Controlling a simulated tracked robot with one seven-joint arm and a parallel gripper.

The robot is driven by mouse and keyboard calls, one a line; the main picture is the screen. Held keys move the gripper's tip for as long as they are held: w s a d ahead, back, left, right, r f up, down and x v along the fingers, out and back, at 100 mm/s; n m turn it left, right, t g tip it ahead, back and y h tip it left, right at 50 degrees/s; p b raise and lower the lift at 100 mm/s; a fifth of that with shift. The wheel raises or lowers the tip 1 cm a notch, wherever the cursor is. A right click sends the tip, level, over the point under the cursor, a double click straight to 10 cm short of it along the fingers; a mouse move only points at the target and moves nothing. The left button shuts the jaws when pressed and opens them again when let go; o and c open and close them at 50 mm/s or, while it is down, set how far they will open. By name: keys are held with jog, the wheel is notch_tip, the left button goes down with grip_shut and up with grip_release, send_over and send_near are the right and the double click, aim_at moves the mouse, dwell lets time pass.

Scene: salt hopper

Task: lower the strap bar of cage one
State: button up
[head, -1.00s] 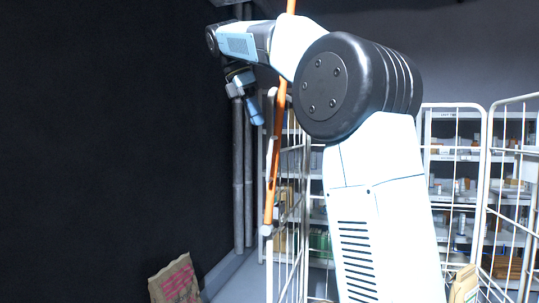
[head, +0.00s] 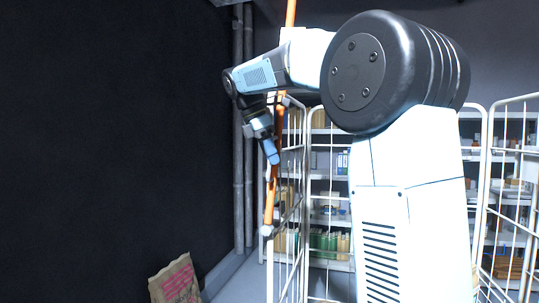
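The orange strap bar (head: 270,205) stands upright along the left edge of a white wire cage (head: 300,215), its lower end at a pale pivot near the cage's side. Its upper part rises past my arm to the top of the picture. My gripper (head: 272,158) points downward in front of the bar, overlapping it in the head view. Its blue fingers look close together, but they are small, and I cannot tell whether they touch or hold the bar. My white arm hides much of the cage's right part.
A dark wall (head: 110,130) fills the left, with grey vertical pipes (head: 243,190) beside it. A paper sack (head: 175,282) stands on the floor at lower left. More white cage frames (head: 485,200) stand at right, with stocked shelves (head: 330,190) behind.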

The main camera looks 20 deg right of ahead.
jog(key=shift+c, duration=0.3)
grip_shut()
dwell(0.3)
